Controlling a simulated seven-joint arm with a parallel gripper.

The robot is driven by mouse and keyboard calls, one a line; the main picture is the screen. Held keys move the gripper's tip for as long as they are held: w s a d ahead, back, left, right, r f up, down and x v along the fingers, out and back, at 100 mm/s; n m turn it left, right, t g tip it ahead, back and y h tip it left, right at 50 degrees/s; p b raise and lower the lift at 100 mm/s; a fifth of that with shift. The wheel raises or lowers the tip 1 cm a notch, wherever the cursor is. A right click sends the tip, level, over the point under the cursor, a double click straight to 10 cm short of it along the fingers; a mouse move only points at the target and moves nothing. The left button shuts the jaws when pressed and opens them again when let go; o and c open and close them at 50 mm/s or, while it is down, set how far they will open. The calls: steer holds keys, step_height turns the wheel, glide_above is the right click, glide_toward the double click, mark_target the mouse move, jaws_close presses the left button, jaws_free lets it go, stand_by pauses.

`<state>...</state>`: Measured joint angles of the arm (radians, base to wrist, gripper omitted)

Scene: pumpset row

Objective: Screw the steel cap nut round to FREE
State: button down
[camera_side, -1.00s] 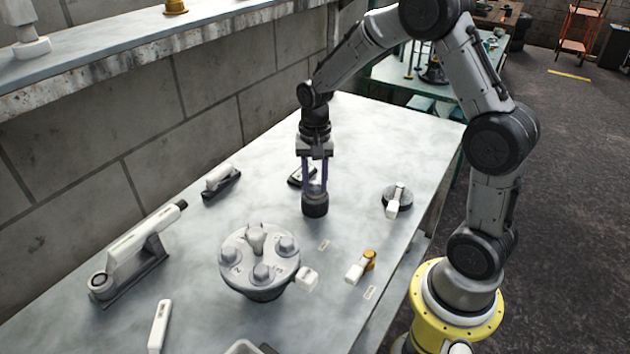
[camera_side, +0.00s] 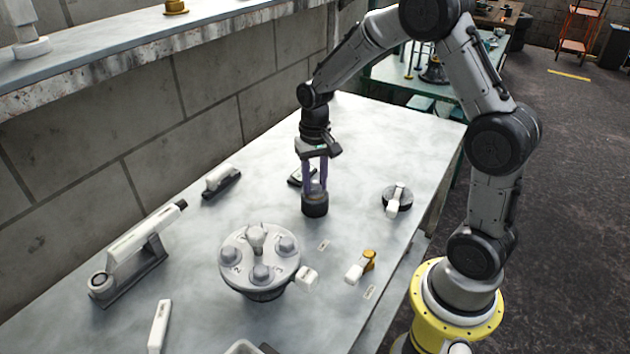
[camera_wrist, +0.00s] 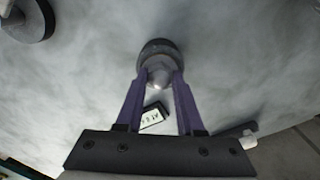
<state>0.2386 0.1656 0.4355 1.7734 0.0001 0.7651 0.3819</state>
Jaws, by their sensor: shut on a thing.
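The steel cap nut (camera_wrist: 158,76) is a grey domed piece on top of a dark round base; in the side view the dark base (camera_side: 315,208) stands upright on the table. My gripper (camera_side: 317,189) points down over it, its two purple fingers on either side of the nut. In the wrist view my gripper (camera_wrist: 160,82) is shut on the nut, one fingertip on each flank. The fingers hide part of the nut in the side view. I cannot make out a FREE mark on the nut or its base.
A round plate with several numbered bolts (camera_side: 232,257) stands front-left of the nut. A lever on a dark disc (camera_side: 397,198) is at right, a brass-ended valve (camera_side: 368,262) nearer. A small dark box with a white label (camera_wrist: 153,117) lies close behind the nut.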

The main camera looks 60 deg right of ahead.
steer(key=shift+s+f, duration=0.1)
steer(key=shift+f, duration=0.15)
steer(key=n, duration=0.4)
steer(key=shift+n, duration=0.4)
